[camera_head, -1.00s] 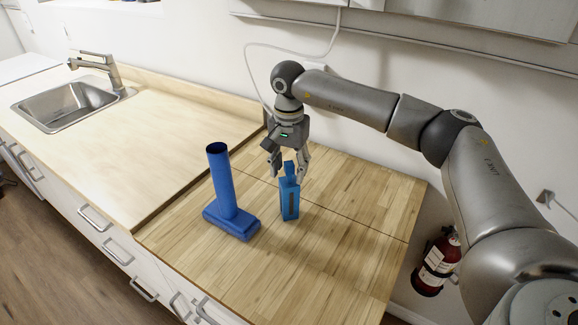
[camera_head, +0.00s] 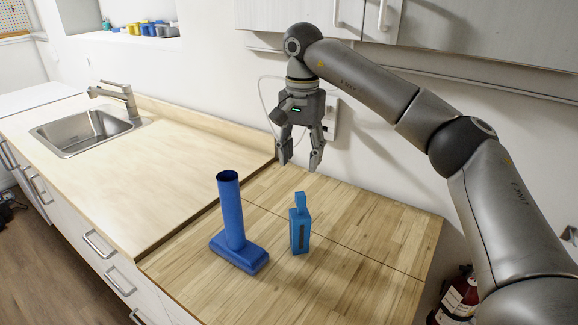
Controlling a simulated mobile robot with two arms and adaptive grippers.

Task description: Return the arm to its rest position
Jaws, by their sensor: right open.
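My right arm comes in from the right, and my right gripper (camera_head: 299,165) hangs open and empty above the back of the wooden worktop (camera_head: 350,235). It points down, with clear space between its fingertips and the objects below. My left gripper is not in view.
A light blue bottle-shaped object (camera_head: 300,232) stands upright on the worktop, below the gripper. Left of it stands a dark blue tube on a block base (camera_head: 232,215). A sink (camera_head: 85,130) is at the left, a fire extinguisher (camera_head: 458,300) at the lower right, and cabinets (camera_head: 470,35) hang above.

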